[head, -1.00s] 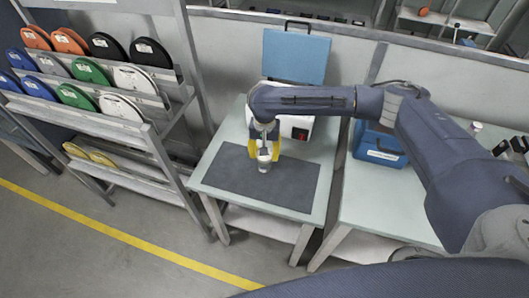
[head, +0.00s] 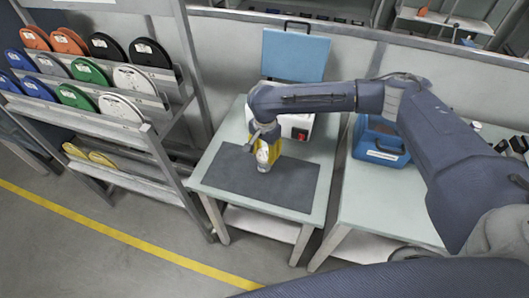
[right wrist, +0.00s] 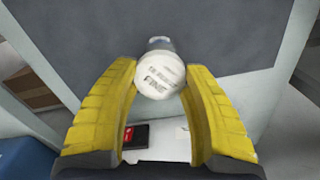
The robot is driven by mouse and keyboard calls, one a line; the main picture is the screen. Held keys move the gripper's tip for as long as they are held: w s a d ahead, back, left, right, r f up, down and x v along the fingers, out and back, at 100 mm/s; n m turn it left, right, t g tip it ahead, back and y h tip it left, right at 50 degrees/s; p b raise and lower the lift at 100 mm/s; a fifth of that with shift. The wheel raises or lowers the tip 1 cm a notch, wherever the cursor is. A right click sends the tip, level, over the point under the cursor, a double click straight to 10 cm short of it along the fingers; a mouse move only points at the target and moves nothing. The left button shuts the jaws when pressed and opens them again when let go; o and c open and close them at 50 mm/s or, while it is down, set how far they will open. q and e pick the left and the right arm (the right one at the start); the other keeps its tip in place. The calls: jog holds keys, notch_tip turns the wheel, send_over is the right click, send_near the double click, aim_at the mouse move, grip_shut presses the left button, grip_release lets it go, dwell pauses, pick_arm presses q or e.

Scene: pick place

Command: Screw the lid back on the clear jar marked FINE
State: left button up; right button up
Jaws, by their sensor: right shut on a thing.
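The white round lid marked FINE (right wrist: 160,76) sits between the yellow fingertips of my right gripper (right wrist: 160,70) in the right wrist view. My right gripper is shut on the lid. A small greyish part of the jar (right wrist: 160,43) shows just beyond the lid; the lid hides most of the rest. In the head view my right gripper (head: 263,154) points down over the dark mat, with its fingers around the jar's top. How far the lid is seated on the jar cannot be told. My left gripper is not in view.
The dark mat (head: 225,176) lies on a pale table (head: 315,175). A white box with a red-and-black panel (head: 299,127) stands behind the mat. A blue case (head: 378,147) is on the table to the right. A rack of coloured discs (head: 125,100) stands left. The mat around the jar is clear.

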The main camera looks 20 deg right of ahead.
jog(key=shift+m, duration=0.6)
jog(key=shift+c, duration=0.2)
jog(key=m, duration=0.4)
jog(key=shift+s, duration=0.1)
jog(key=o, duration=0.9)
jog(key=shift+c, duration=0.2)
jog(key=shift+c, duration=1.3)
